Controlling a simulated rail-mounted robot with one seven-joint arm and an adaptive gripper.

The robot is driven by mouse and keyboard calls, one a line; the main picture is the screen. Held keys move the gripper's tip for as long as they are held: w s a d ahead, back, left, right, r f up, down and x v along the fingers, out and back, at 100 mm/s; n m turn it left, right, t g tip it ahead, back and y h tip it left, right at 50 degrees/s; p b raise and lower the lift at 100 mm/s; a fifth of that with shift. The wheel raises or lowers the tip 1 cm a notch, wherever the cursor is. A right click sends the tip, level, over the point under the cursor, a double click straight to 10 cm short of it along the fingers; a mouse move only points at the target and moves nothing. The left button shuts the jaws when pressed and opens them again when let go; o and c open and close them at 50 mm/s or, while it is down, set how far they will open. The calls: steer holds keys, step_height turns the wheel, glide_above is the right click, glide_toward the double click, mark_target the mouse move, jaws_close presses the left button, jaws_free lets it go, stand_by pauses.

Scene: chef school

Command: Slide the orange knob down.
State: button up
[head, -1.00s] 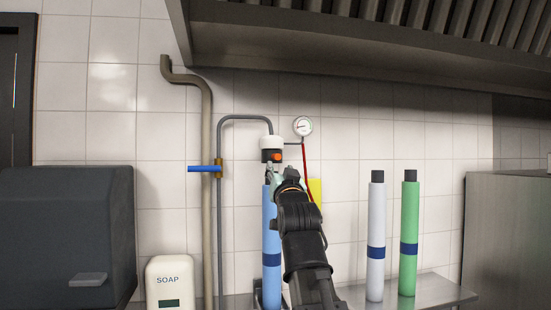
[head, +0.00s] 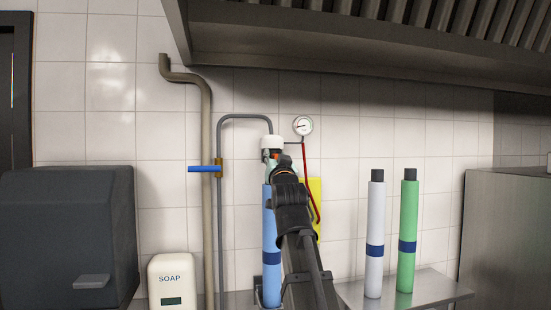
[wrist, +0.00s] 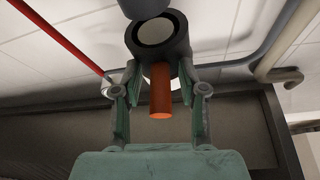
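The orange knob (wrist: 161,95) sticks out of a dark round fitting (wrist: 160,38) in the wrist view. My gripper (wrist: 160,76) is open, with one finger on each side of the knob. A gap shows between the knob and each finger, so I see no contact. In the head view, my gripper (head: 271,159) is in front of the fitting, just under its white top (head: 271,142). It hides most of the knob and the dark fitting there.
A blue cylinder (head: 271,230) stands below the fitting. A gauge (head: 303,125), red hose (head: 306,170) and yellow panel (head: 316,195) are to the right. A pipe with a blue lever (head: 201,169) is to the left. White (head: 375,215) and green (head: 408,215) cylinders stand further right.

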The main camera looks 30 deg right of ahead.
jaws_close()
step_height(320, 180, down, 5)
steer(key=b, duration=0.3)
steer(key=shift+o, duration=1.6)
jaws_free()
steer(key=v, duration=1.2)
